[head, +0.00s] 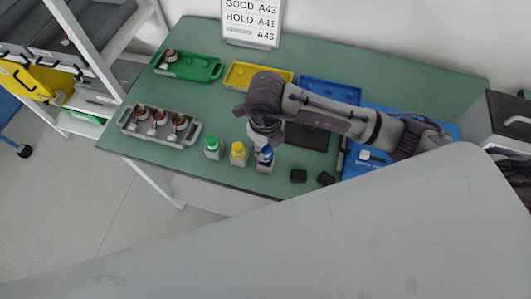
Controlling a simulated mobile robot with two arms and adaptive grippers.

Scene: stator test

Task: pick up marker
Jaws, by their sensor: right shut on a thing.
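Three small markers stand in grey-white blocks near the table's front edge: a green marker (212,143), a yellow marker (238,149) and a blue marker (266,154). My right arm reaches in from the right, and my right gripper (265,142) points down over the blue marker. The gripper is shut on the blue marker, whose top is partly hidden by the fingers. The blue marker looks upright and still at its block (264,167). My left gripper is out of view.
A grey tray (188,139) with several copper-coloured stators stands left. Green (207,70), yellow (235,76) and blue (345,93) trays line the back beside a sign (252,22). Two black blocks (298,176) (326,178) lie front right.

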